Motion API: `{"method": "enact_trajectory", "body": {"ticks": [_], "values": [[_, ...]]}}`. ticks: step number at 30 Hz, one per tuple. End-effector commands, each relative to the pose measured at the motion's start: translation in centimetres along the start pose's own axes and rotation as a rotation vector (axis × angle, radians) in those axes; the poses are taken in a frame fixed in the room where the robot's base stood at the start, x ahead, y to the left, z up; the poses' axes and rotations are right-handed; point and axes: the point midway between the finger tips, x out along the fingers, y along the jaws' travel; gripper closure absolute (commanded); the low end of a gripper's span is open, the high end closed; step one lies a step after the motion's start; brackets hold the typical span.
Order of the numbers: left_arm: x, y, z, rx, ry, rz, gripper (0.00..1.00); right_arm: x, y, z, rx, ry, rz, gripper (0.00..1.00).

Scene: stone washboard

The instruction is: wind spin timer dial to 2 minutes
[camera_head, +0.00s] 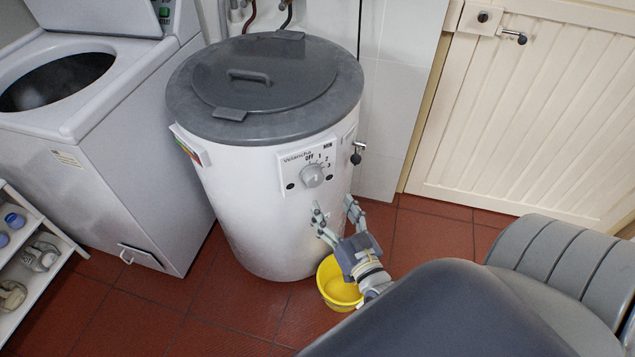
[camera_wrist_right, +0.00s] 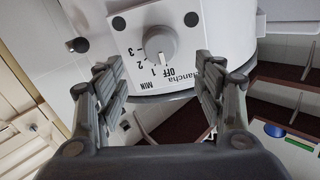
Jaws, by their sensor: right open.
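The spin timer dial (camera_head: 312,174) is a round grey-white knob on the white control plate (camera_head: 295,160) on the front of the white spin dryer (camera_head: 250,215). The plate is printed OFF, 1, 2, 3 and MIN. In the right wrist view the dial (camera_wrist_right: 159,43) appears upside down, ahead of the fingers, with a pointer mark that seems to face near OFF. My right gripper (camera_head: 334,207) is open and empty, below and slightly right of the dial in the head view. Its fingers (camera_wrist_right: 158,72) are spread and apart from the dial. My left gripper is not visible.
A yellow basin (camera_head: 335,285) stands on the red tiled floor below my right gripper. A small tap (camera_head: 357,153) sticks out right of the plate. The dryer's grey lid (camera_head: 262,80) is closed. A washing machine (camera_head: 110,150) and a white shelf (camera_head: 40,285) stand left.

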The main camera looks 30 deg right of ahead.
Motion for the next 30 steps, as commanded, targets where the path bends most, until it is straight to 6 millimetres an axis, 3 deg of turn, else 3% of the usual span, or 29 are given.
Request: {"method": "enact_trajectory", "body": {"ticks": [7, 15, 29, 30], "values": [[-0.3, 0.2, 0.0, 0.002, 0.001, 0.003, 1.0, 4.6, 0.0, -0.1, 0.0, 0.001, 0.0, 0.37], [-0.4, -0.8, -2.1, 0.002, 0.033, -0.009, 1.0, 8.3, 0.0, 0.1, -0.002, -0.002, -0.001, 0.37], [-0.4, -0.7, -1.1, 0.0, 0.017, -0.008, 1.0, 9.3, 0.0, 0.1, -0.001, -0.003, -0.001, 0.37], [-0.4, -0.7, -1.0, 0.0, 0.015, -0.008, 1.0, 9.3, 0.0, 0.1, -0.001, -0.003, -0.001, 0.46]]}}
